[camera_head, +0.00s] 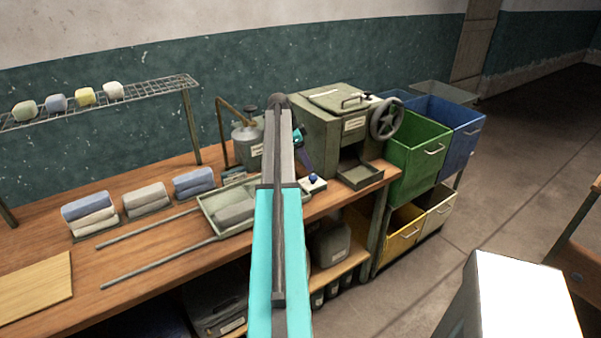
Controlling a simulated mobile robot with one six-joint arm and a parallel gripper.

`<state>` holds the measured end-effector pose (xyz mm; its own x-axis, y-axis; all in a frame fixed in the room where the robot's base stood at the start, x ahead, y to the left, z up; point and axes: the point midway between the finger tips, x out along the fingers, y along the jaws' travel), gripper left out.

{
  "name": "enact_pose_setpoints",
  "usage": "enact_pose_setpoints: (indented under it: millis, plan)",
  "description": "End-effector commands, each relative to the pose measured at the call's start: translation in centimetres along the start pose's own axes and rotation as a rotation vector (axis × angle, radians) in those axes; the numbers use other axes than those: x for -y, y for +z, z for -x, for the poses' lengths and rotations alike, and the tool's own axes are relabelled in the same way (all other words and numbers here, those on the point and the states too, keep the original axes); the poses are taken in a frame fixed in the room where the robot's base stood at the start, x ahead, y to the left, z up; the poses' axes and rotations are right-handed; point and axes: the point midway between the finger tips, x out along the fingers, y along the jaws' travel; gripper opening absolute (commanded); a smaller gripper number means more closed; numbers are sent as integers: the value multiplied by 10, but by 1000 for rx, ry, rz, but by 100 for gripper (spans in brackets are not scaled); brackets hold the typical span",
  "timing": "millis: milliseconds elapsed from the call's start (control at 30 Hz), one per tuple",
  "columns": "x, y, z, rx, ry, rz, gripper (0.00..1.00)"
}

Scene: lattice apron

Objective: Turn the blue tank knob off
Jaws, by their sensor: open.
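A small round blue knob (313,178) sits on a white block (314,186) near the front edge of the wooden bench. My gripper (307,168) is dark and small in this view, at the far end of my arm, just above and behind the knob. It is open, with nothing seen in it. I cannot tell whether it touches the knob. A grey-green metal tank (247,143) with a pale label stands behind and to the left, partly hidden by my arm. Any link between tank and knob is hidden.
A grey-green machine with a handwheel (386,119) stands right of the knob. A shallow tray (216,200) lies left of it on rails. Folded cloths (90,213) rest on the bench (160,250). Coloured bins (419,160) stand right; the floor beyond is clear.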

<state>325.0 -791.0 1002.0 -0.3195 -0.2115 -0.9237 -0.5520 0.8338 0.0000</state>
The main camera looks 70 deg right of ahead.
Motion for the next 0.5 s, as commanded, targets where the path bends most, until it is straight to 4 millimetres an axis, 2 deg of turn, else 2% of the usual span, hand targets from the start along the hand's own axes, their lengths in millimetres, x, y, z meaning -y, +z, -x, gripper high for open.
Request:
enact_pose_setpoints:
  millis: [500]
  plan:
    - [2, 13, 4, 0, -6, 15, 49]
